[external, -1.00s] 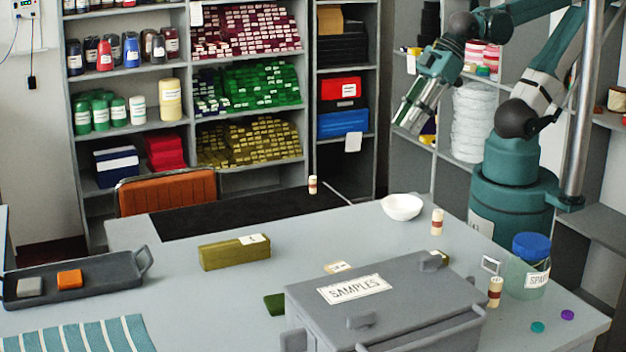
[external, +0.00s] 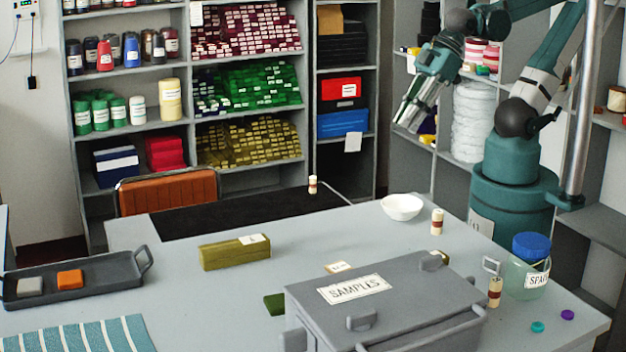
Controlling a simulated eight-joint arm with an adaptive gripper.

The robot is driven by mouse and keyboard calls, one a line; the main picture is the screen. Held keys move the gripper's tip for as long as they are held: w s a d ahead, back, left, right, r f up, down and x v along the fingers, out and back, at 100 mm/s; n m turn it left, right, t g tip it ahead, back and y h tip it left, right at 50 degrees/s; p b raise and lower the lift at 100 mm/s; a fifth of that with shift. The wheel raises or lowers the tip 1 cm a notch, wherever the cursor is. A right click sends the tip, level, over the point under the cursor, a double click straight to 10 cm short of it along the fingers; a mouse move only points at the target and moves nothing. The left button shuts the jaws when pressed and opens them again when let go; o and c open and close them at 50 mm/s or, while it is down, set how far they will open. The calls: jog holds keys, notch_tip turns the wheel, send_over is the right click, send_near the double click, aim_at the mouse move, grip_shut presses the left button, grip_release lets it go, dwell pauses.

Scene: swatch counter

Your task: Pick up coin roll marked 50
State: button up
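Three small cream rolls with reddish-brown bands stand upright. One roll (external: 437,222) is on the counter right of the white bowl. Another roll (external: 495,292) stands between the samples box and the glass jar. A third roll (external: 312,184) stands at the back by the dark mat. Their markings are too small to read, so I cannot tell which one says 50. My gripper (external: 406,122) hangs in the air above and behind the counter, high over the white bowl and apart from all the rolls. Its fingers are too small to judge their opening, and I see nothing held.
A grey box labelled SAMPLES (external: 400,292) fills the front middle. A blue-lidded jar (external: 530,268) stands at the right, and a white bowl (external: 402,207) at the back. An olive block (external: 232,254) and a grey tray (external: 110,271) are left. The counter's middle is mostly clear.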

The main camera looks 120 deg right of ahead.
jog(key=w+a+r+n+g+y+p, duration=0.1)
jog(key=w+a+r+n+g+p, duration=0.2)
jog(key=w+a, duration=0.7)
jog(key=n+g+h+p, duration=0.1)
jog(key=n+g+p, duration=0.3)
jog(key=n+p, duration=0.6)
send_over(496, 278)
jog(key=b, duration=0.2)
jog(key=shift+n, duration=0.8)
notch_tip(496, 278, down, 11)
jog(key=shift+w+d, duration=0.15)
jog(key=shift+a+f, duration=0.25)
jog(key=shift+f, duration=0.1)
jog(key=shift+f, duration=1.2)
